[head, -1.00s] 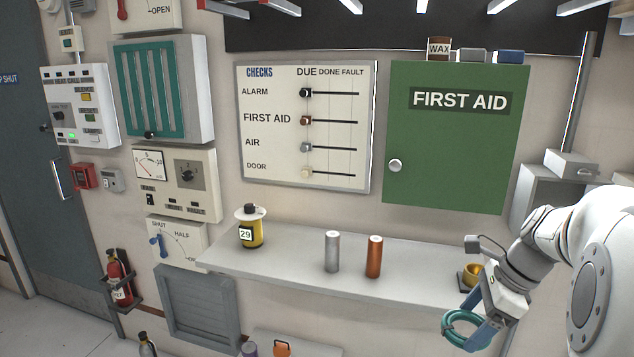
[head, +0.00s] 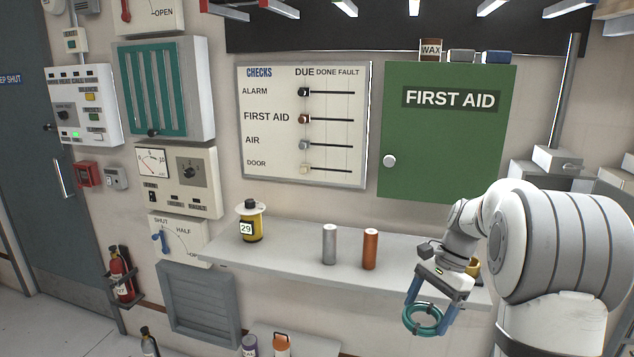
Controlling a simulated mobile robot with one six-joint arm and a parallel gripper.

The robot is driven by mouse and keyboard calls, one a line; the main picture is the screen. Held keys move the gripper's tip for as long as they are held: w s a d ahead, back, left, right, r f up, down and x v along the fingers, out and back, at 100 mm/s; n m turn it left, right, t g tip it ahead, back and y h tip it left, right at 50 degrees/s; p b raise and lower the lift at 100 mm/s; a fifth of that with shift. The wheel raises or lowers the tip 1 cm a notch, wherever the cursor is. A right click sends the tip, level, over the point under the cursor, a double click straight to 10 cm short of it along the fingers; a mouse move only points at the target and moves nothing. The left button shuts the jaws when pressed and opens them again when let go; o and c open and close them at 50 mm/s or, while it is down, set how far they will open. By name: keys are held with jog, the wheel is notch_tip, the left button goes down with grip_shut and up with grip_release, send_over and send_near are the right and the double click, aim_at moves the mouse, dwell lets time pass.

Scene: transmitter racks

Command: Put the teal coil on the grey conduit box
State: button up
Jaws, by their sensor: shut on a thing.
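The teal coil (head: 422,332) is a ring of several loops. My gripper (head: 430,304) has blue fingers and is shut on the coil. It holds the coil in front of the shelf's right part, at lower right in the head view. A pale grey box (head: 556,158) sits at the foot of the vertical conduit at the right, above and behind my arm; it looks like the conduit box. The coil is well apart from it. My arm hides part of the area below that box.
The shelf (head: 290,262) carries a yellow canister (head: 251,226), a silver cylinder (head: 329,245) and a copper cylinder (head: 370,250). A yellow item (head: 474,266) is partly hidden behind my arm. The green first aid cabinet (head: 440,150) has small boxes and a WAX tin (head: 430,50) on top.

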jog(key=w+a+f+n+g+h, duration=0.2)
jog(key=w+a+f+n+h, duration=0.1)
jog(key=w+a+f+n, duration=0.5)
jog(key=s+f+n, duration=0.2)
jog(key=s+f, duration=0.2)
jog(key=f, duration=0.3)
jog(key=s+f+n+h, duration=0.1)
jog(key=s+f, duration=0.3)
jog(key=f, duration=0.4)
jog(key=shift+f+n, duration=0.15)
jog(key=shift+n, duration=0.55)
jog(key=shift+s, duration=0.1)
